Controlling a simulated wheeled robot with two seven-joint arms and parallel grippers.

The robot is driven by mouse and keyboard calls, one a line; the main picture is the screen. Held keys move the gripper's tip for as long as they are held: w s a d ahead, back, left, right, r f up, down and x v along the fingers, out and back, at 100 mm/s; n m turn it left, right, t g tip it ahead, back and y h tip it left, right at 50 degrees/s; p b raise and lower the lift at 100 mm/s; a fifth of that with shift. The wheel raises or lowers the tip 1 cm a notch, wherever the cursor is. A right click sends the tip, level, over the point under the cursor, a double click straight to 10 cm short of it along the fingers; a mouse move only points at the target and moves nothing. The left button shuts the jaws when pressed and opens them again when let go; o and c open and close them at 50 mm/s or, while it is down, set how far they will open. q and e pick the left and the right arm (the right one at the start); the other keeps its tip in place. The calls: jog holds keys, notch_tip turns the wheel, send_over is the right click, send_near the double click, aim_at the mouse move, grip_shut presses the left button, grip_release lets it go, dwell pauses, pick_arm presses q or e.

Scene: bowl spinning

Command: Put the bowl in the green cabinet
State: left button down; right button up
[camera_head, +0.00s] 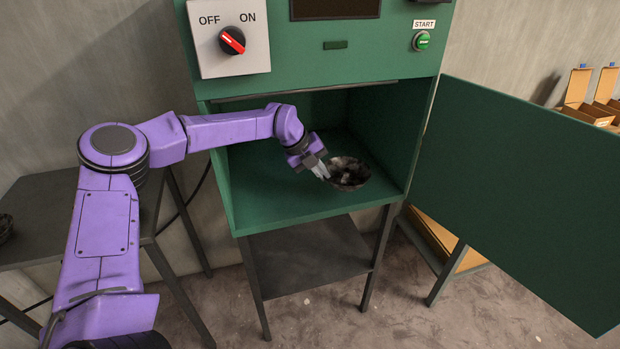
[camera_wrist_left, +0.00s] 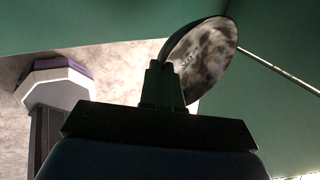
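The bowl (camera_head: 350,174) is dark with mottled grey patches. It is inside the green cabinet (camera_head: 262,206), over the right part of its floor; I cannot tell if it touches the floor. The cabinet's door (camera_head: 520,190) stands wide open to the right. My left gripper (camera_head: 322,170) reaches into the cabinet from the left, with its fingers at the bowl's left rim. In the left wrist view the bowl (camera_wrist_left: 208,58) has its rim between the fingers (camera_wrist_left: 162,85), which look shut on it. My right gripper is not in view.
A switch panel (camera_head: 232,38) with a red knob and a green start button (camera_head: 422,41) are above the opening. A dark table (camera_head: 40,215) stands at the left. Cardboard boxes (camera_head: 585,112) are at the far right. The door fills the right side.

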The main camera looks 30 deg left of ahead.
pick_arm(q)
jog(key=w+a+n+t+y, duration=0.1)
jog(key=w+a+n+y, duration=0.2)
jog(key=a+n+y, duration=0.65)
jog(key=d+f+n+h+p, duration=0.1)
jog(key=f, duration=0.2)
jog(key=d+f+h+p, duration=0.1)
jog(key=f, duration=0.2)
jog(key=f+n+h+p, duration=0.1)
jog(key=f, duration=0.2)
jog(key=shift+s+d+f+n, duration=0.2)
jog(key=shift+s+d+n, duration=0.1)
jog(key=shift+d+n, duration=0.1)
jog(key=c, duration=1.4)
grip_release()
jog(key=shift+o, duration=0.2)
